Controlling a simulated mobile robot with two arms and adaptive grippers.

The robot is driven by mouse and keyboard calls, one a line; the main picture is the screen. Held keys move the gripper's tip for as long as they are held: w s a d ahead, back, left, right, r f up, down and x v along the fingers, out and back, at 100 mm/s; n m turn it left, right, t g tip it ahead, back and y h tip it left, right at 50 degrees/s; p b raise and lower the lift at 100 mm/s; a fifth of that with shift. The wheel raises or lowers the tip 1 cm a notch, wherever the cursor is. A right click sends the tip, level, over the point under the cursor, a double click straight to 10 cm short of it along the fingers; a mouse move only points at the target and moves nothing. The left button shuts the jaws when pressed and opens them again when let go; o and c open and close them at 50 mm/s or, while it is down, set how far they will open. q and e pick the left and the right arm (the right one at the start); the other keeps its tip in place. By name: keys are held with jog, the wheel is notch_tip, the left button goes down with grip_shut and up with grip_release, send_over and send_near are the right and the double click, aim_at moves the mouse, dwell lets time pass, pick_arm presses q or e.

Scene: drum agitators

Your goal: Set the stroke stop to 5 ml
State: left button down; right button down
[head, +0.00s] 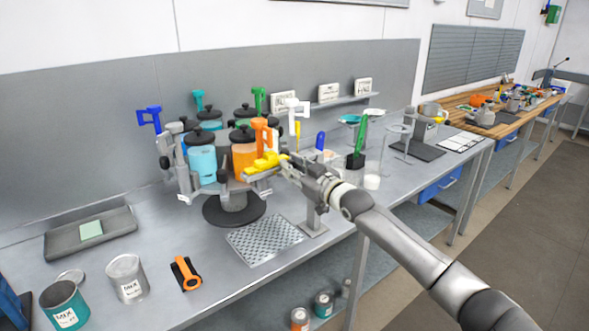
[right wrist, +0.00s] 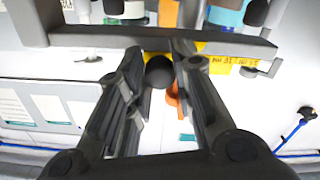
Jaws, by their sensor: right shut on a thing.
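The drum agitator carousel (head: 236,204) stands on the bench with several canisters around it, among them an orange one (head: 245,157) and a light blue one (head: 202,160). A yellow part (head: 262,163) sticks out at its front right, below the orange canister. My right gripper (head: 284,168) is at this yellow part. In the right wrist view its fingers (right wrist: 159,62) are closed around a dark round knob (right wrist: 159,72). A yellow strip with small black markings (right wrist: 228,65) lies beside the right finger; I cannot read the setting. My left gripper is out of view.
A perforated drip plate (head: 265,240) lies in front of the carousel. An orange-and-black tool (head: 186,273), a MIX can (head: 128,278) and a teal can (head: 64,305) stand at the front left. A grey tray (head: 91,232) is behind them. Glassware (head: 372,170) stands right of my gripper.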

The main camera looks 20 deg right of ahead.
jog(key=c, duration=1.3)
grip_release()
jog(key=shift+s+a+f, duration=0.1)
jog(key=shift+a+f, duration=0.05)
jog(key=shift+a, duration=0.15)
jog(key=shift+o, duration=0.5)
jog(key=shift+a, duration=0.2)
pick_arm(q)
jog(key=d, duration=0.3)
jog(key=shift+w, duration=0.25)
pick_arm(e)
jog(key=v, duration=1.2)
jog(key=shift+d, duration=0.2)
